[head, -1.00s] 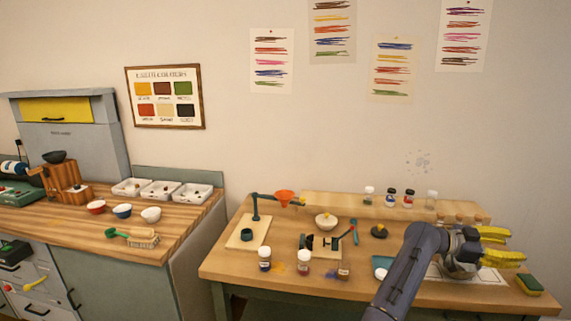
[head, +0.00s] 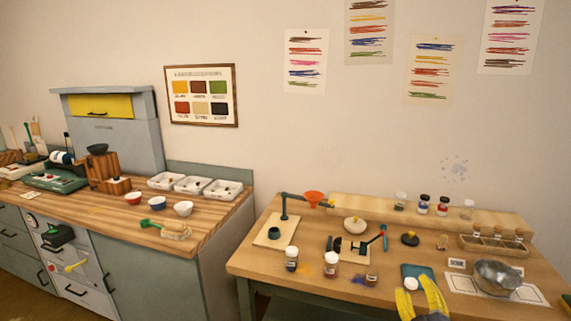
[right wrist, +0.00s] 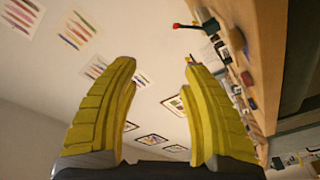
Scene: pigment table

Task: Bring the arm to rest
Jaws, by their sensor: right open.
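My right gripper (head: 422,300) shows at the bottom edge of the head view, at the front of the pigment table (head: 290,262). Its yellow fingers are apart, with nothing between them. In the right wrist view the same gripper (right wrist: 160,95) is open and empty, with wall and pictures beyond the fingers. The right arm's links are mostly out of the head view. My left gripper is not in view.
The table holds a metal bowl (head: 497,277), a wooden rack (head: 495,243), several jars such as one with a white lid (head: 331,264), and an orange funnel (head: 314,198). A wooden counter (head: 130,222) stands at left.

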